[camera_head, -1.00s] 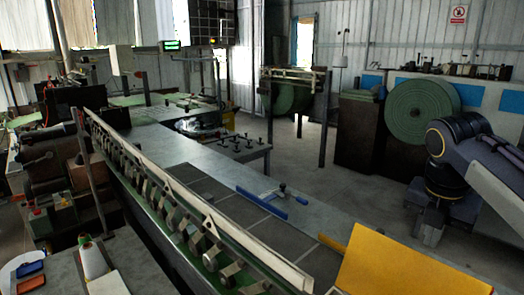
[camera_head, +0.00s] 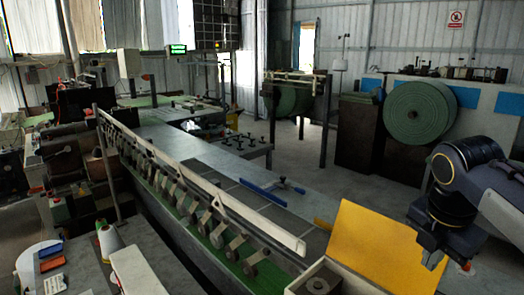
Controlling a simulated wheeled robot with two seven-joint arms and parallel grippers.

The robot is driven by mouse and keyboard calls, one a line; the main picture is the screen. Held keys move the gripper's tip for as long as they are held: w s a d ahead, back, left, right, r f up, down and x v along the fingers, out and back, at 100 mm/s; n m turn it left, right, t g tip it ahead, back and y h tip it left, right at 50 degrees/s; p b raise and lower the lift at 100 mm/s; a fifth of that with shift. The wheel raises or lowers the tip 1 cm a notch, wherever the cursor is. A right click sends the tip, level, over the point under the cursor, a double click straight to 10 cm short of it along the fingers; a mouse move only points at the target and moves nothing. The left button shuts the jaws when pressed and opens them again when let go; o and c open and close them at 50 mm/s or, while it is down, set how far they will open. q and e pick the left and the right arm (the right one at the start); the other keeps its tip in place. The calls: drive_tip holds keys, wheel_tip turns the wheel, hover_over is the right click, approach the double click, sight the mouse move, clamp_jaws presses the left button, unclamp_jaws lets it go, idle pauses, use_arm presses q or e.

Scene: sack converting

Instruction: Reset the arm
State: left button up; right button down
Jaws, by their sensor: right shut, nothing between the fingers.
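My right arm comes in from the right edge. Its dark wrist leads down to my right gripper (camera_head: 432,260), which is shut and empty. My left arm and left gripper are not in view.
A long machine table (camera_head: 190,150) with a slanted metal rail (camera_head: 240,210) runs across the middle, with a blue bar (camera_head: 262,195) on it. An open box (camera_head: 300,285) stands at the bottom.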

drive_tip(key=s+a+f+m+t+y+b, duration=0.1)
drive_tip(key=s+a+f+m+y, duration=0.1)
drive_tip(key=s+f+m, duration=0.3)
drive_tip(key=s+a+f+m+t+y, duration=0.1)
drive_tip(key=s+a+f+m, duration=0.4)
drive_tip(key=m, duration=0.6)
drive_tip(key=s+a+f+m+t+y+b, duration=0.1)
drive_tip(key=s+a+f+m, duration=0.3)
drive_tip(key=f+m, duration=0.4)
drive_tip(key=shift+s+a+f+y+b, duration=0.3)
drive_tip(key=shift+s+f+y, duration=0.25)
drive_tip(key=shift+s+y, duration=0.2)
drive_tip(key=shift+d+t, duration=0.15)
drive_tip(key=shift+t, duration=0.15)
